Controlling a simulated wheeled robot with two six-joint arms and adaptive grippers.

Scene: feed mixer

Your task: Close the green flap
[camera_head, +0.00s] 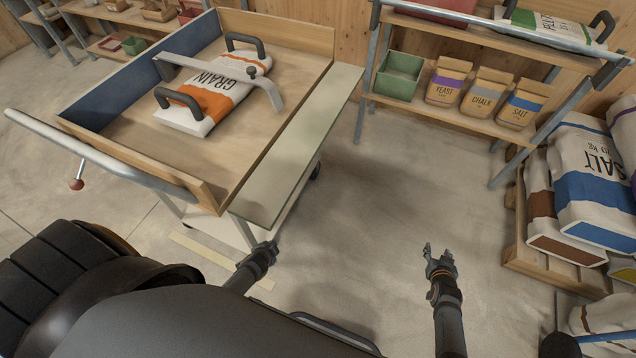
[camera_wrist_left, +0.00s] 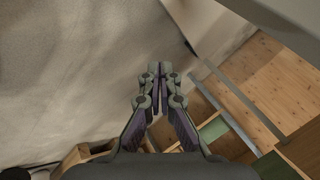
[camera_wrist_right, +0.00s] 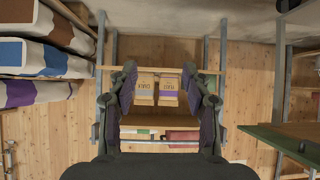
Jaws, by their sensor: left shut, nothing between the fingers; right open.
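The green flap (camera_head: 303,143) is a long pale green panel along the right side of the wooden cart tray (camera_head: 290,38). It is folded outward, its top lying below the tray's rim on that side. My left gripper (camera_head: 272,247) is shut and empty, just beyond the flap's near end; I cannot tell their height difference. It also shows shut in the left wrist view (camera_wrist_left: 158,72). My right gripper (camera_head: 438,252) is open and empty over the floor, right of the flap. It also shows open in the right wrist view (camera_wrist_right: 160,82).
A grain bag (camera_head: 213,92) lies in the tray under a grey curved bar (camera_head: 222,77). A shelf with a green box (camera_head: 398,75) and several small bags stands behind. A pallet (camera_head: 548,255) with salt sacks is at right. The floor between cart and pallet is free.

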